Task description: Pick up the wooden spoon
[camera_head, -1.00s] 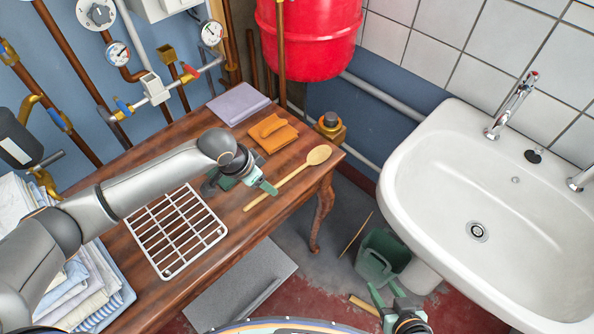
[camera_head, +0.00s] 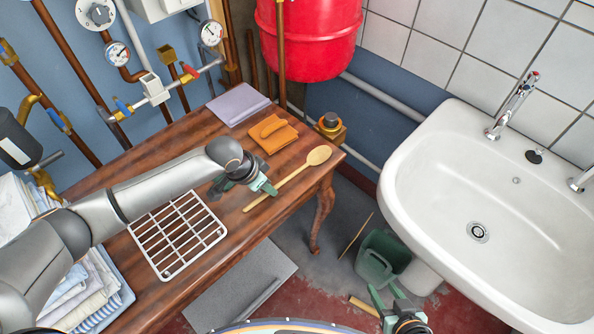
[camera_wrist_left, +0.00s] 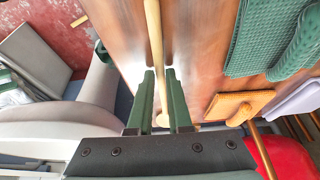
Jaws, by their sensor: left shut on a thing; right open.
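The wooden spoon (camera_head: 291,178) lies on the wooden table (camera_head: 190,148), its bowl toward the table's right corner and its handle toward the front edge. My left gripper (camera_head: 270,188) is down at the spoon's handle. In the left wrist view the spoon's handle (camera_wrist_left: 155,40) runs between the two green fingers of my left gripper (camera_wrist_left: 160,75), which are shut on it. The spoon still appears to lie at table height; I cannot tell any gap beneath it. My right gripper (camera_head: 388,300) is open and empty, low over the floor at the bottom of the head view.
A white wire rack (camera_head: 178,235) lies left of the spoon. An orange cloth (camera_head: 272,134) and a lilac cloth (camera_head: 238,103) lie behind it. Folded linens (camera_head: 95,290) are at the lower left. A white sink (camera_head: 470,190) and a green bucket (camera_head: 381,258) are to the right.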

